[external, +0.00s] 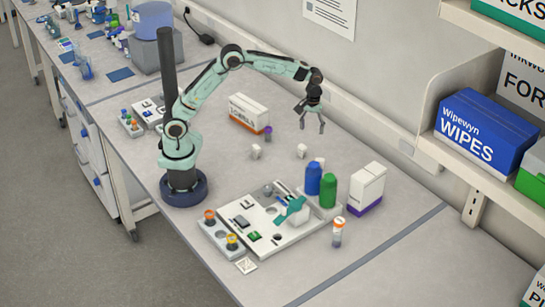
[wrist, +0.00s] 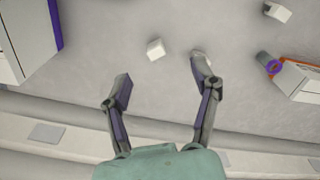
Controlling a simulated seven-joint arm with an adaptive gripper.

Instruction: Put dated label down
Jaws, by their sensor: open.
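My gripper (external: 312,128) is open and empty, held above the back part of the bench. In the wrist view, its two fingers (wrist: 162,80) are spread wide with nothing between them. A small flat white square with faint marks (external: 246,265) lies on the bench near the front edge, far from my gripper. I cannot read whether it is the dated label. Small white blocks (external: 301,150) stand on the bench below my gripper; one also shows in the wrist view (wrist: 155,49). Another is partly hidden by the right finger.
A white-and-orange box (external: 248,114) and a purple-topped vial (external: 268,133) stand left of my gripper. A blue bottle (external: 313,179), a green bottle (external: 328,190) and a white-and-purple box (external: 367,188) stand to the right. A white tray (external: 262,246) is in front. The right bench is clear.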

